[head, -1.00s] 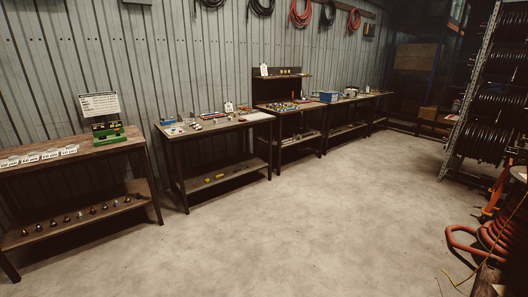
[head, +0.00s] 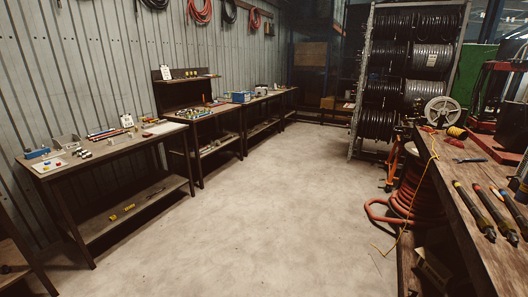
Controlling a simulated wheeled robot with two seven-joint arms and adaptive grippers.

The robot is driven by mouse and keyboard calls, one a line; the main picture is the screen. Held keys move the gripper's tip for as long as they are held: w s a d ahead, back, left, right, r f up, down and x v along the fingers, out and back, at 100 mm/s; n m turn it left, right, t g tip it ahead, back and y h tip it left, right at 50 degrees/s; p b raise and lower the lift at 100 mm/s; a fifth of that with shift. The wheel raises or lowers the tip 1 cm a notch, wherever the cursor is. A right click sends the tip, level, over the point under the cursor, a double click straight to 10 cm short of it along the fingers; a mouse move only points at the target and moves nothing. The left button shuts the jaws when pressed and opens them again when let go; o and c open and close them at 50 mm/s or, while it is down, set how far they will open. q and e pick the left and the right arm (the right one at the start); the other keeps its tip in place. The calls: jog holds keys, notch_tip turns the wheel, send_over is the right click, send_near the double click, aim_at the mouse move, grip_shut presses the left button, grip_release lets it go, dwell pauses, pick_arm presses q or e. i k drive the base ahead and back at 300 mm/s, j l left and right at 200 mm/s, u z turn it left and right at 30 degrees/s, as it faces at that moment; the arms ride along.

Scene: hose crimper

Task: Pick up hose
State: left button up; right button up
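Several things in the head view look like hose, and I cannot tell which one the task means. A thick orange-red hose (head: 418,196) lies coiled beside the right workbench, with a loop on the floor. Coiled red hose (head: 199,12) and black hose (head: 229,10) hang high on the left wall. Black hose is wound on reels (head: 382,54) in the rack at the back. Short black rod-like pieces with coloured ends (head: 474,208) lie on the right workbench; I cannot tell if they are hoses. Neither of my grippers is in view.
A long wooden workbench (head: 452,222) runs along the right, with a white reel (head: 441,111) and a red machine (head: 497,118) on it. Benches (head: 121,150) with small parts line the left wall. A thin yellow cord (head: 406,222) hangs near the right bench. The concrete floor between is clear.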

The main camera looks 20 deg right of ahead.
aim_at(505, 226)
jog(key=i+z, duration=0.25)
jog(key=z, duration=0.2)
jog(key=i+j+z, duration=0.1)
jog(key=i+z, duration=0.15)
jog(key=z, duration=0.2)
jog(key=i+z, duration=0.3)
jog(key=z, duration=0.15)
jog(key=i+j+z, duration=0.25)
jog(key=z, duration=0.2)
jog(key=i+j+z, duration=0.25)
jog(key=z, duration=0.2)
jog(key=i+j+z, duration=0.2)
jog(key=j+z, duration=0.25)
jog(key=i+j+z, duration=0.25)
jog(key=j, duration=0.25)
jog(key=j+z, duration=0.25)
jog(key=j, duration=0.2)
jog(key=i+j+z, duration=0.1)
jog(key=j+z, duration=0.15)
jog(key=j, duration=0.3)
